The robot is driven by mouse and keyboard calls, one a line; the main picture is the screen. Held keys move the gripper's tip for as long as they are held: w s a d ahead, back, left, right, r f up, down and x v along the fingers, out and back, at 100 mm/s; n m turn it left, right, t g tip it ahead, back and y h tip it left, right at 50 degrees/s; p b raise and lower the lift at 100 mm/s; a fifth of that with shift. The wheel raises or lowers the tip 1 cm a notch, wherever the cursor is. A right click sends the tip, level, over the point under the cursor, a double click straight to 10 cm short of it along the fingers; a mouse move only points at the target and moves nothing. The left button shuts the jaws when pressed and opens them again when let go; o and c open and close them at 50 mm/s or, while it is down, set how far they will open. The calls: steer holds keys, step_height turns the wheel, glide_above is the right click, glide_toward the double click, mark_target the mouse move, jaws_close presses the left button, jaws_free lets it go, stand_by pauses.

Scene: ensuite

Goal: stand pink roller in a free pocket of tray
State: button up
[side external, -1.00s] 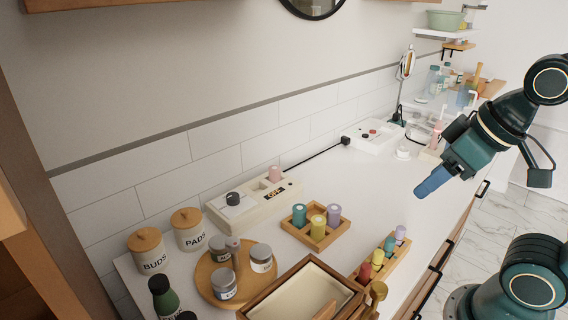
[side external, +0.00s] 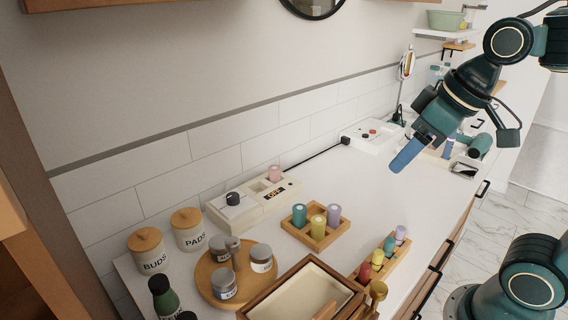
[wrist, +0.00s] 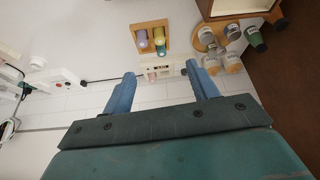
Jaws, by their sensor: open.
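The pink roller (side external: 275,173) stands upright in the white box with a dark knob against the back wall; it also shows in the wrist view (wrist: 152,76). The wooden tray (side external: 291,229) holds a teal, a yellow and a lilac roller; its free pocket is not clearly visible. The tray also shows at the top of the wrist view (wrist: 152,24). My gripper (side external: 397,168) is open and empty, high over the counter to the right of both. Its blue fingers point towards the box and tray in the wrist view (wrist: 161,71).
A wooden rack (side external: 382,268) of coloured rollers stands in front of the tray. A white control box (side external: 370,135) is behind my gripper.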

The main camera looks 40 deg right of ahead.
steer(key=w+r+n, duration=0.2)
steer(key=w+r, duration=0.1)
steer(key=w, duration=0.7)
steer(key=n+g+y, duration=0.2)
steer(key=n+g, duration=0.1)
steer(key=n, duration=0.3)
glide_above(275, 168)
steer(key=s+d, duration=0.3)
step_height(275, 168, down, 14)
steer(key=shift+w+a, duration=0.2)
steer(key=shift+w, duration=0.05)
steer(key=shift+x, duration=4.25)
steer(key=shift+x, duration=2.6)
